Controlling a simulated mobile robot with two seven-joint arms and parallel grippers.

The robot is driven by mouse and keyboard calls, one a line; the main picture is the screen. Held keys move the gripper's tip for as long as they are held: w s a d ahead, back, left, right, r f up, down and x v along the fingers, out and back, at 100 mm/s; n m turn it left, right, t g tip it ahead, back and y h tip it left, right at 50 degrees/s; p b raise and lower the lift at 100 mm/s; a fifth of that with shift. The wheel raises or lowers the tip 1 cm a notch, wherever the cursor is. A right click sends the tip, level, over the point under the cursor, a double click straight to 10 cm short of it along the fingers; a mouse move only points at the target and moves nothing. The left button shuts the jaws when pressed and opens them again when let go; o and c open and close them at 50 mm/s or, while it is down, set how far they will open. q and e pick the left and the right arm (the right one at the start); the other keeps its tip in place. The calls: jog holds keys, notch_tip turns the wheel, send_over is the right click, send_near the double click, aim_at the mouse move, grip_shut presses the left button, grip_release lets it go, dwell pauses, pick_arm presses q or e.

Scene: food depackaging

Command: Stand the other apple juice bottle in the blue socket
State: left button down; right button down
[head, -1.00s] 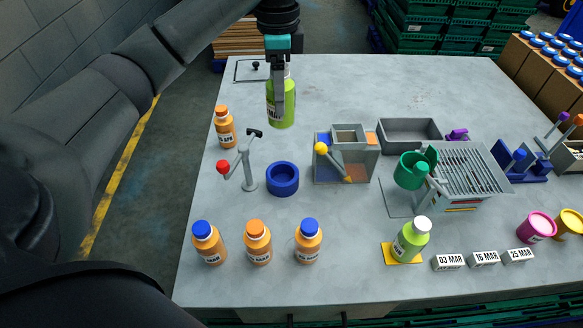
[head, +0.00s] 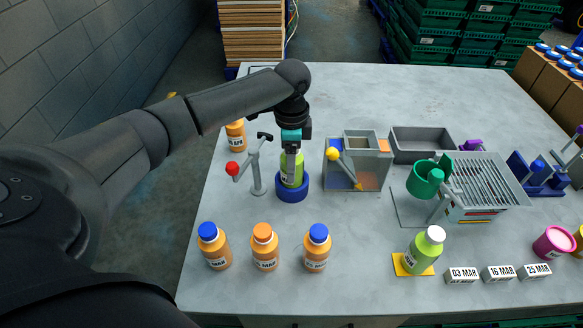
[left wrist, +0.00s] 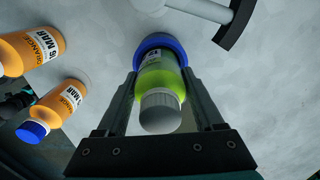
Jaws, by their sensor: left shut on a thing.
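A green apple juice bottle (head: 292,172) stands upright in the blue socket (head: 293,194), its lower end inside the ring. My left gripper (head: 292,150) is shut on this bottle from above. In the left wrist view the bottle (left wrist: 160,85) shows its grey-white cap between the two fingers, and the blue socket (left wrist: 150,42) rings its far end. Whether the bottle rests on the socket floor is hidden. Another green bottle with a white cap (head: 422,252) stands on a yellow pad (head: 401,266) at the front right. My right gripper is not in view.
A stand with a red knob (head: 256,170) is close left of the socket. A grey box with a yellow-knobbed lever (head: 357,165) is to its right. Several orange bottles (head: 265,250) stand in front. A slatted rack (head: 480,180) and grey tray (head: 420,142) are further right.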

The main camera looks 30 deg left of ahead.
pick_arm(q)
jog(key=shift+f, duration=0.9)
jog(key=shift+f, duration=0.1)
grip_release()
notch_tip(320, 180, up, 12)
jog(key=shift+r+p, duration=0.15)
jog(key=shift+p, duration=0.45)
